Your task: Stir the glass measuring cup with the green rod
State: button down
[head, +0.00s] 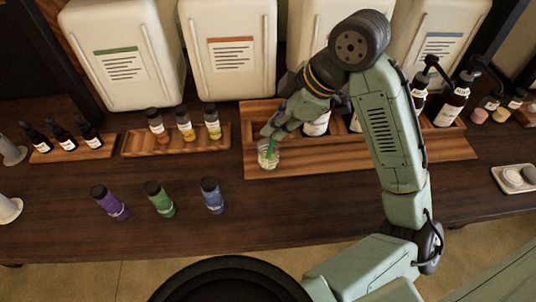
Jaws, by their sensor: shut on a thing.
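The glass measuring cup (268,157) stands on the front left part of a wooden tray (350,164), in the head view. The green rod (272,147) slants down from my gripper, and its lower end shows at the cup, seemingly within its rim. My gripper (274,131) is just above the cup, shut on the rod. The fingers and the rod's upper part are partly hidden by the wrist. How deep the rod's tip reaches is too small to tell.
Purple (109,202), green (159,198) and blue (212,195) bottles stand in front at left. Small vials stand in a wooden rack (150,146). White canisters (235,60) line the back. The front tabletop at centre is clear.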

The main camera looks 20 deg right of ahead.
dwell(0.3)
notch_tip(320, 180, up, 7)
jog(key=p, duration=0.4)
jog(key=shift+s+d+p, duration=0.3)
jog(key=shift+s+p, duration=0.1)
dwell(0.6)
